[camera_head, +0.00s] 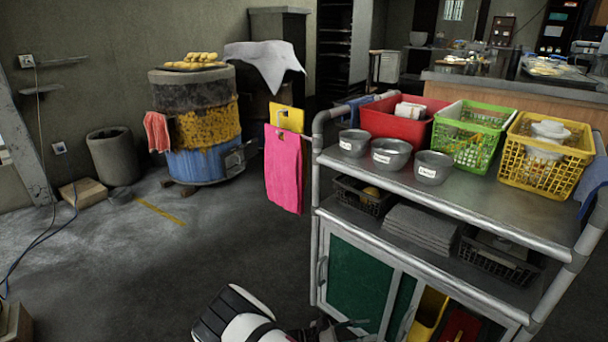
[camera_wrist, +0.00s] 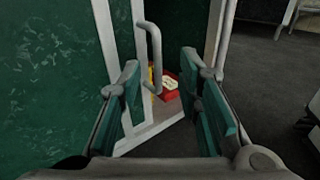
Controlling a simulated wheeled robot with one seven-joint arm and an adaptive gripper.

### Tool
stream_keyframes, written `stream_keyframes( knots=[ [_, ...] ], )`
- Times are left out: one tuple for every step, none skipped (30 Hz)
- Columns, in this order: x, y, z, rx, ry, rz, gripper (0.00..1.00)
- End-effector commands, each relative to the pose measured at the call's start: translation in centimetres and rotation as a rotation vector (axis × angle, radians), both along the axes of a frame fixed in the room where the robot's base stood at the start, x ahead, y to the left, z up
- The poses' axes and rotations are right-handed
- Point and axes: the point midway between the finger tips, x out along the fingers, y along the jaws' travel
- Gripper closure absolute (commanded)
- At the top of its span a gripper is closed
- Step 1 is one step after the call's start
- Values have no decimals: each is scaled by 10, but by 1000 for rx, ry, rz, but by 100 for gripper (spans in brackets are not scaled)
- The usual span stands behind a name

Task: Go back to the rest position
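My gripper (camera_wrist: 160,80) shows in the wrist view with its two teal-padded fingers spread apart and nothing between the pads. A grey bar handle (camera_wrist: 152,55) on the white-framed green cabinet door (camera_wrist: 55,80) stands beyond the fingertips, apart from them as far as I can tell. In the head view my arm is low at the bottom middle, in front of the trolley (camera_head: 470,190). Its gripper end is mostly cut off by the lower edge there. The trolley's green door (camera_head: 355,280) shows behind it.
Beside the green panels, a yellow thing (camera_head: 428,312) and a red thing (camera_head: 460,326) show in the cabinet opening. The barrel oven (camera_head: 200,130) stands farther left. Open floor (camera_head: 160,260) lies between.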

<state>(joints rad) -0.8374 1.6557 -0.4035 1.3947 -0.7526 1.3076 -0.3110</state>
Motion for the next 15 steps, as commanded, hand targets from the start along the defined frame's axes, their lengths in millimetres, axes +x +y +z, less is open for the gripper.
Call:
stream_keyframes(
  knots=[
    [2, 2, 14, 29, -23, -37, 69],
    [2, 2, 23, 49, -38, -62, 69],
    [2, 3, 35, 76, -57, -97, 69],
    [2, 4, 44, 97, -72, -124, 69],
    [2, 4, 54, 119, -88, -154, 69],
    [1, 4, 67, 146, -109, -189, 69],
    [0, 4, 76, 167, -125, -217, 69],
    [-1, 4, 86, 188, -139, -244, 69],
    [-3, 4, 99, 216, -160, -279, 69],
    [-5, 3, 108, 237, -174, -307, 69],
    [-6, 3, 118, 257, -190, -332, 69],
    [-8, 2, 130, 284, -210, -367, 69],
    [-10, 2, 140, 303, -225, -393, 69],
    [-12, 2, 149, 324, -238, -417, 69],
    [-16, 1, 162, 351, -258, -452, 69]
  ],
)
